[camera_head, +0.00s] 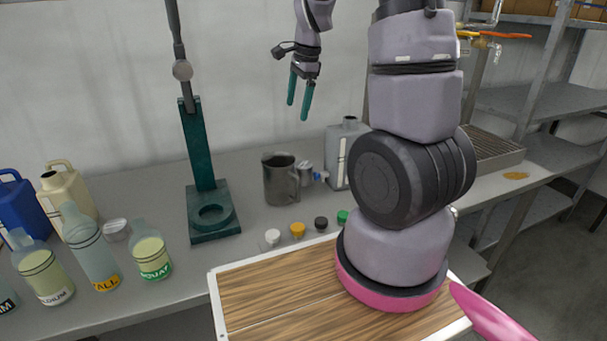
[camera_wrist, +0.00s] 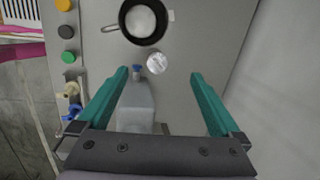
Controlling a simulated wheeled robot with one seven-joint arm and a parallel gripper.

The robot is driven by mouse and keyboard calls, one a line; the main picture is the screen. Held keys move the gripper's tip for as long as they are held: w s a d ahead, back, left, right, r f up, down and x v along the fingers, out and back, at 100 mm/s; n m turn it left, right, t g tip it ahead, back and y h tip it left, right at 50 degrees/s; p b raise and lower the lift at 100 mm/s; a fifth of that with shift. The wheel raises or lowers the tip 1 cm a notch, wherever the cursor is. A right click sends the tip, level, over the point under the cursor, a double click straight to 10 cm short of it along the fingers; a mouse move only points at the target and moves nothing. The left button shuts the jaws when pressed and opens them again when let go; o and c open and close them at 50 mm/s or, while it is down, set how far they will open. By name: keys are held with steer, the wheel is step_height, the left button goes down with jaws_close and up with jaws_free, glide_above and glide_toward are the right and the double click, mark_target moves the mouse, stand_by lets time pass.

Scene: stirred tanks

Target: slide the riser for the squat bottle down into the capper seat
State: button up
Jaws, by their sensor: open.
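The capper is a dark teal stand with an upright column, and its base (camera_head: 213,232) has a round seat (camera_head: 211,215) that looks empty. The squat bottle (camera_head: 151,258), with a green label and pale yellow contents, stands left of the capper. I cannot tell for sure which thing is the riser. A small silver cylinder (camera_head: 305,173) stands beside the mug, and a round silver top (camera_wrist: 157,63) shows between the fingertips in the wrist view, well below them. My gripper (camera_head: 299,110) is open and empty, pointing down above the bench; its teal fingers (camera_wrist: 159,75) frame the wrist view.
A metal mug (camera_head: 279,182) and a grey jug (camera_head: 343,150) stand on the bench. Several caps, one of them orange (camera_head: 297,230), lie in a row in front. Other bottles, a small clear dish (camera_head: 116,229) and jugs (camera_head: 66,190) crowd the left. A wooden-topped tray (camera_head: 270,300) is nearest.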

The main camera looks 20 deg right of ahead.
steer(key=w+d+f+m, duration=0.1)
steer(key=f, duration=0.3)
steer(key=w+d+f+m+g+h, duration=0.1)
steer(key=f+m, duration=0.1)
steer(key=f, duration=0.2)
steer(key=w+d+f+m+g, duration=0.1)
steer(key=f, duration=0.3)
steer(key=shift+w+d+m, duration=0.3)
steer(key=shift+w, duration=0.05)
glide_above(303, 164)
steer(key=f, duration=0.5)
steer(key=shift+s+d, duration=0.2)
steer(key=shift+s, duration=0.05)
steer(key=shift+w+a+f, duration=0.1)
steer(key=shift+f, duration=1.45)
steer(key=shift+w+a+f, duration=0.1)
steer(key=shift+f, duration=1.4)
steer(key=shift+c, duration=0.3)
jaws_close()
